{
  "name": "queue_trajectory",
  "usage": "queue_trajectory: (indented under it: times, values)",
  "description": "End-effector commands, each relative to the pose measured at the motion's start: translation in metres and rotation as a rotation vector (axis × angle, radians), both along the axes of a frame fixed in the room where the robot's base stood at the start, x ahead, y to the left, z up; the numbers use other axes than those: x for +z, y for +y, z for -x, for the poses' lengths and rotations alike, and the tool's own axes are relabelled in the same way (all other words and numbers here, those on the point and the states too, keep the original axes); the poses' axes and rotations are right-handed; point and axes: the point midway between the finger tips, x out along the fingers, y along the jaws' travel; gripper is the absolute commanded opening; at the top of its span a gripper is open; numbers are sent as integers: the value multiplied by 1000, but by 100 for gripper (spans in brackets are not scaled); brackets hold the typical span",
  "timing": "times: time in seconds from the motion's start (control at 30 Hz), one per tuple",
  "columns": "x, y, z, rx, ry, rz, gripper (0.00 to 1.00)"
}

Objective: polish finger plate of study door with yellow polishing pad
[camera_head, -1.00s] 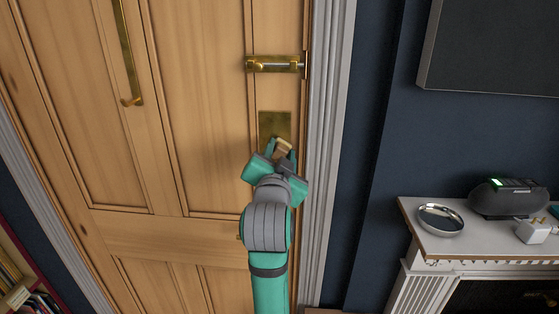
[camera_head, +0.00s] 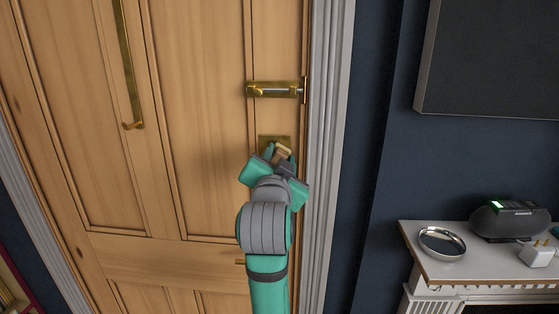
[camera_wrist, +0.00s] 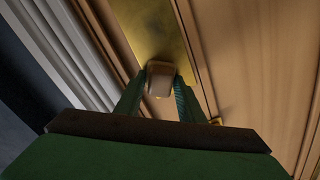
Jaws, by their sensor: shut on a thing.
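The brass finger plate (camera_head: 265,141) is on the wooden study door (camera_head: 200,130), near its right edge and below the brass bolt. My gripper (camera_head: 281,153) is in front of the plate and hides its lower part. It is shut on a small yellowish-tan block, the polishing pad (camera_head: 284,148).
The brass bolt (camera_head: 275,90) is above the plate. A long brass pull handle (camera_head: 131,75) is to the left. The white door frame (camera_head: 328,120) runs close on the right. A mantel shelf (camera_head: 425,263) with a silver dish (camera_head: 442,242) stands at the right.

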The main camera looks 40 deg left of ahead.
Motion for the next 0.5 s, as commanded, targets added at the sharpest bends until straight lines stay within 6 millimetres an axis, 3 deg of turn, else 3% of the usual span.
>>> queue_trajectory:
  times: [0.5]
  values:
    - [-27, 0, 0, -1, 2, 1, 17]
